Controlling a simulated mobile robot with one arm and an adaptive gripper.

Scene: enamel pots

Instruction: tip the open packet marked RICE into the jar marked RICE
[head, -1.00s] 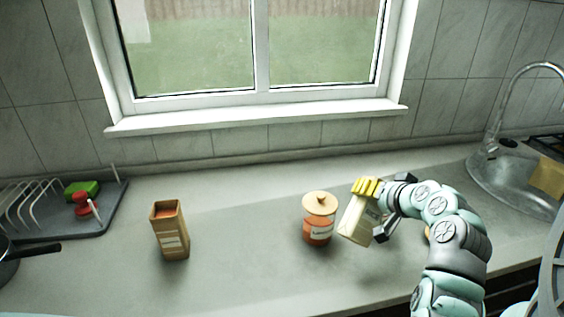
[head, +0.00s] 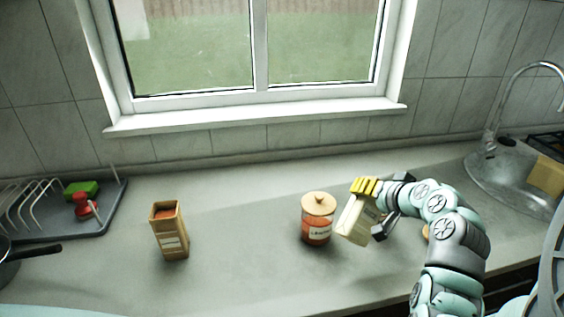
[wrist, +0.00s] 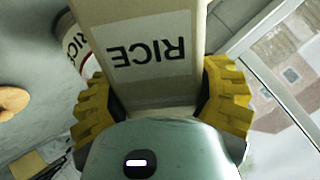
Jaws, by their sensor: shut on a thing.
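My gripper (wrist: 160,100) has yellow ribbed fingers and is shut on the packet marked RICE (wrist: 150,50), one finger on each side. In the head view the cream packet (head: 356,221) is held tilted, just right of the lidded jar. Its mouth is not clear in either view. A jar with a partly visible label that seems to read RICE (wrist: 72,48) stands beside the packet at the upper left of the wrist view. Its mouth is hidden there. In the head view I cannot make this jar out behind the packet and my arm.
A lidded jar with orange contents (head: 317,220) stands close left of the held packet. An open brown packet (head: 170,232) stands further left. A round wooden piece (wrist: 12,102) lies left in the wrist view. A dish rack (head: 75,215) and sink (head: 515,175) flank the counter.

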